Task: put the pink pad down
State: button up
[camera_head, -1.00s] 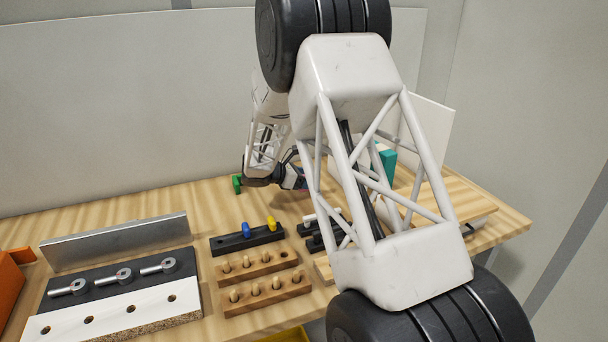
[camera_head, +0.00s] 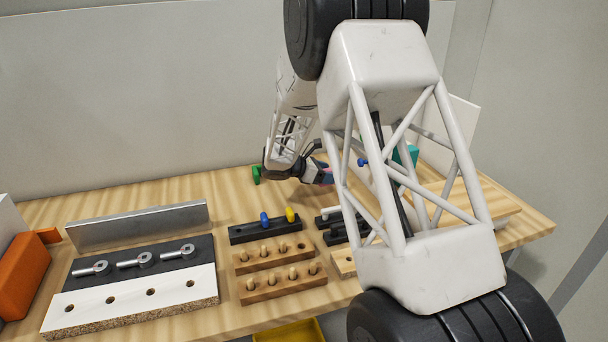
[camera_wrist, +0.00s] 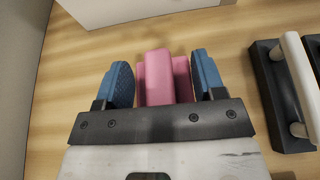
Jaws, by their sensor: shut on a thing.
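The pink pad (camera_wrist: 158,75) is between the two blue fingers of my gripper (camera_wrist: 163,82) in the wrist view. It has a taller middle part and lower sides. The fingers are shut on it, and wooden bench top shows around it. In the head view my gripper (camera_head: 322,174) is low over the back of the bench, and only a sliver of pink shows there. I cannot tell whether the pad touches the bench.
A black rack with a white bar (camera_wrist: 297,70) stands right of the gripper in the wrist view; a pale block (camera_wrist: 140,8) lies ahead. In the head view, a green piece (camera_head: 256,175) is left of the gripper, and wooden peg racks (camera_head: 270,255) stand in front. Bare bench lies between.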

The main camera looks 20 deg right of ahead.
jog(key=shift+a, duration=0.1)
